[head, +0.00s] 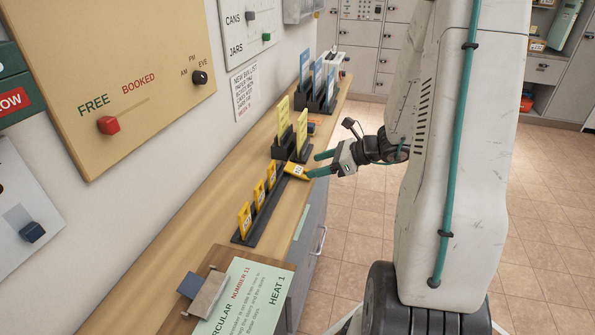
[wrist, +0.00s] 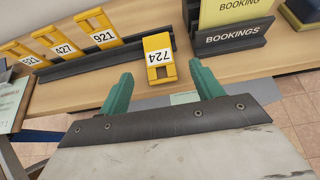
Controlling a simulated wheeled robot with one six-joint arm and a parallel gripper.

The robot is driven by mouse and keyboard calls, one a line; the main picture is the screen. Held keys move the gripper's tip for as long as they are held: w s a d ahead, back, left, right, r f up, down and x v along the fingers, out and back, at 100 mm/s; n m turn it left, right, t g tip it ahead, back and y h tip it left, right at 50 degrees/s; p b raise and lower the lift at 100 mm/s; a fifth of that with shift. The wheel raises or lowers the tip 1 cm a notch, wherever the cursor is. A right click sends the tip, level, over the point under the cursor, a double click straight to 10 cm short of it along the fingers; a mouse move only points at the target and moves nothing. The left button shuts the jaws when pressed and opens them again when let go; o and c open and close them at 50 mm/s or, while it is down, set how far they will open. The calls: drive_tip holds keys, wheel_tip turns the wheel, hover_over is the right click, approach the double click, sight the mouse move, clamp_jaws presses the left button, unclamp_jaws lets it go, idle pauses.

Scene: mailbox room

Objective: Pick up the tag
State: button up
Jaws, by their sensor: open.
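Black holders with yellow BOOKING cards (wrist: 235,12) stand to the right of the tag. Blue cards (head: 317,75) stand farther back on the counter. The wall with sliders is at the left.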

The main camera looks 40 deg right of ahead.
sight(298, 170)
drive_tip(key=x, duration=0.5)
drive_tip(key=shift+w+a, duration=0.2)
drive_tip(key=shift+c, duration=0.3)
drive_tip(key=c, duration=1.1)
